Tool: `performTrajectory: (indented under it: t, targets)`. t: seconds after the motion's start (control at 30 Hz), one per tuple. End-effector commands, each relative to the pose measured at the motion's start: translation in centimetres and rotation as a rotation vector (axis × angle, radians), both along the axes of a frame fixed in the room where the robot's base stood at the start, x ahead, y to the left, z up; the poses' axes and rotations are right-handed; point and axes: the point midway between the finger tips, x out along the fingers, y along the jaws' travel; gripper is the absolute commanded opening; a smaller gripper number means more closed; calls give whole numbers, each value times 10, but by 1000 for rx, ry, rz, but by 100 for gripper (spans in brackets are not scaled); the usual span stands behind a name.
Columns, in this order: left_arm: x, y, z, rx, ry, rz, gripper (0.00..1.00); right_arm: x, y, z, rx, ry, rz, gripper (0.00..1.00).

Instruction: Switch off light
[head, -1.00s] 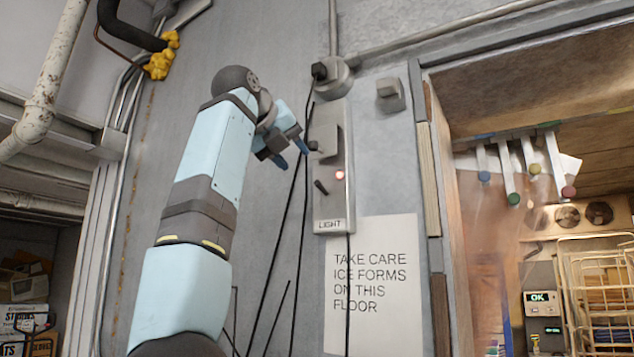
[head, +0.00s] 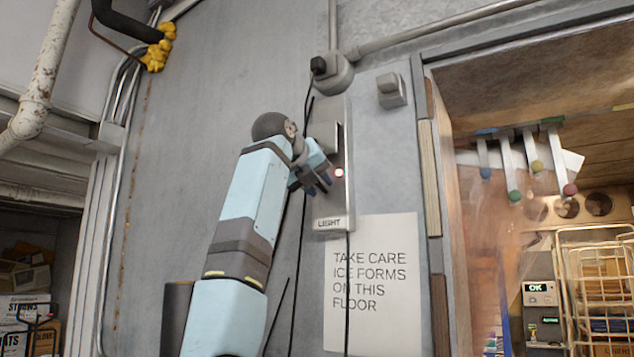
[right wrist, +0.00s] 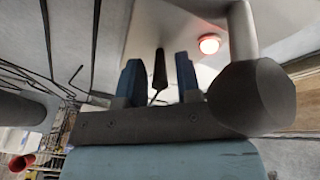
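The light switch box (head: 347,205) is a grey wall panel labelled LIGHT, with a lit red lamp (head: 339,172). The lamp also glows in the right wrist view (right wrist: 209,43). My right gripper (head: 326,183) is at the panel, left of and slightly below the lamp, and hides the switch lever in the head view. In the right wrist view my right gripper (right wrist: 158,62) is open, and the dark switch lever (right wrist: 160,74) shows between its two blue fingers, with a gap on each side. I cannot tell whether anything touches it. My left gripper is not in view.
A paper sign (head: 370,285) about ice hangs below the panel. Black cables (head: 300,235) run down the wall beside the panel. A small grey box (head: 391,90) is at the upper right. The freezer doorway (head: 540,190) opens to the right.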

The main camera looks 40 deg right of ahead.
Motion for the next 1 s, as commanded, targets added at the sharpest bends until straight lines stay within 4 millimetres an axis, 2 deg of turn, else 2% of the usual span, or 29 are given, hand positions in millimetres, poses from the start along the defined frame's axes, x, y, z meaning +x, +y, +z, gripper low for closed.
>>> performTrajectory:
  t: [0.03, 0.1, 0.13, 0.33, 0.57, 0.77, 1.0]
  targets:
    - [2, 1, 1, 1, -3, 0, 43, 0, 0, 0, 0, 0, 0, 20]
    - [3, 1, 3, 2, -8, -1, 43, 0, 0, 0, 0, 0, 0, 4]
    - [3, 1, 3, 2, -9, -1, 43, 0, 0, 0, 0, 0, 0, 0]
    - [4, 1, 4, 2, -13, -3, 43, 0, 0, -1, -4, -1, 1, 0]
    - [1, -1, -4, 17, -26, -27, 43, 0, 1, -7, -69, -20, 1, 0]
    - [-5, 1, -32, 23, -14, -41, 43, -1, 3, -17, -197, -57, 0, 0]
    - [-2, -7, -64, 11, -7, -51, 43, -1, 3, -26, -384, -111, 0, 0]
